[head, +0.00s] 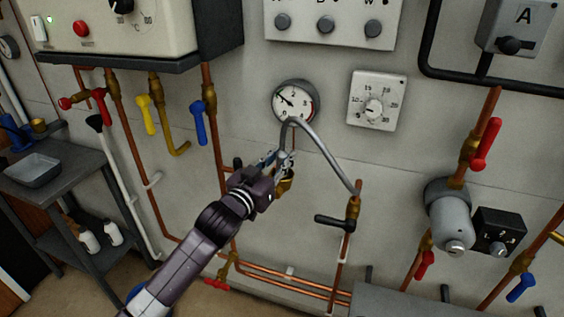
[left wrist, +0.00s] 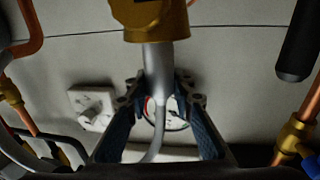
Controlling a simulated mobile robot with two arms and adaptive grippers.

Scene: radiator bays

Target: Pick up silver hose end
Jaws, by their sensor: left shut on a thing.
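The silver hose (head: 325,150) arches from my left gripper down to a brass fitting with a black lever on the right copper pipe. My left gripper (head: 284,158) is shut on the silver hose end, in front of the wall below the pressure gauge. In the left wrist view the hose end (left wrist: 158,68) is a thick silver sleeve between the blue-padded fingers (left wrist: 160,92). A brass fitting (left wrist: 150,22) is right at the sleeve's end; I cannot tell whether they are joined. My right gripper is not in view.
The pressure gauge (head: 295,101) and a white dial box (head: 376,100) are on the wall close by. A black lever (head: 334,221) sticks out at the hose's other end. Copper pipes with coloured valves surround the area. A dark table (head: 75,172) stands at left.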

